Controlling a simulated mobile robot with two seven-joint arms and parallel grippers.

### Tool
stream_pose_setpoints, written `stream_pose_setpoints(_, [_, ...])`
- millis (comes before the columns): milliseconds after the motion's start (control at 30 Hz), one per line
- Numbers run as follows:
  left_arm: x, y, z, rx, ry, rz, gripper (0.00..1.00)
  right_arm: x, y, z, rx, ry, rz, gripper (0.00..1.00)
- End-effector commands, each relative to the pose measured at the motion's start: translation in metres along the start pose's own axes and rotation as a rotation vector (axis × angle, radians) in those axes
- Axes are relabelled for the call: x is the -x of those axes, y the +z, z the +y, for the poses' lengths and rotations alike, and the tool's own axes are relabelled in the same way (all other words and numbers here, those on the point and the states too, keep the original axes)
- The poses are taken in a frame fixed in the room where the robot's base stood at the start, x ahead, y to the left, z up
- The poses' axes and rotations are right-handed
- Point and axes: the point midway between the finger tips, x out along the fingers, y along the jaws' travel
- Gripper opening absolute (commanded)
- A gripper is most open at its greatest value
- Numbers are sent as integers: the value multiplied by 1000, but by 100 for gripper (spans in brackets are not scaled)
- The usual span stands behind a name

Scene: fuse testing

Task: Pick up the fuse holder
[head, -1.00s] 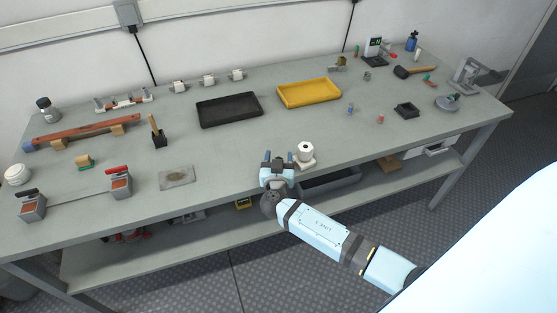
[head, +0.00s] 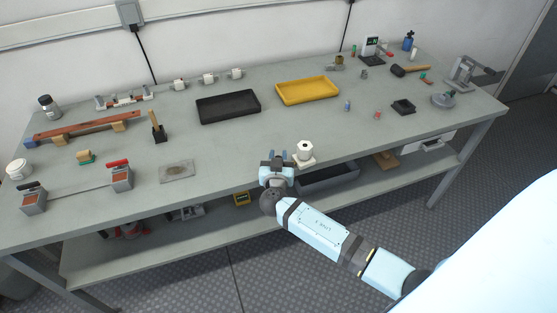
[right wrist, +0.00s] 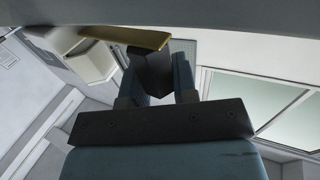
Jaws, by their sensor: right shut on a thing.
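The fuse holder (head: 305,152), a white block with a rounded hexagonal top, is at the table's front edge, just right of my right gripper (head: 275,157). In the right wrist view its pale faceted body (right wrist: 92,62) shows at upper left, beside a brass strip and a dark block between my fingers. My right gripper (right wrist: 157,88) is shut on the holder at that side. I cannot tell whether the holder still touches the table. My left gripper is not in view.
The grey table (head: 230,155) carries a black tray (head: 228,106) and a yellow tray (head: 307,91) behind the gripper. A flat grey plate (head: 177,171) and two terminal blocks lie to the left. A black bin (head: 328,178) is on the lower shelf.

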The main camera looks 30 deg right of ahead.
Motion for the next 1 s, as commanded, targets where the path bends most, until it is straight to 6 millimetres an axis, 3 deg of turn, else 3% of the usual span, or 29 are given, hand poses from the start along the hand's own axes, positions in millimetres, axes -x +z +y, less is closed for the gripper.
stream_pose_setpoints(233, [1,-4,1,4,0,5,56,-1,-2,0,0,0,2,0])
stream_pose_setpoints(267, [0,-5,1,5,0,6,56,-1,-2,0,0,0,2,33])
stream_pose_setpoints(367, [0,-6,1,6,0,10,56,-1,-2,0,0,0,2,56])
stream_pose_setpoints(733, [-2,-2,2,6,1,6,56,5,0,0,0,-1,1,56])
stream_pose_setpoints(867, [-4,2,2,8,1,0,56,24,1,0,-1,-2,0,56])
stream_pose_setpoints(1000, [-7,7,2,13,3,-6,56,56,2,0,-2,-1,-1,56])
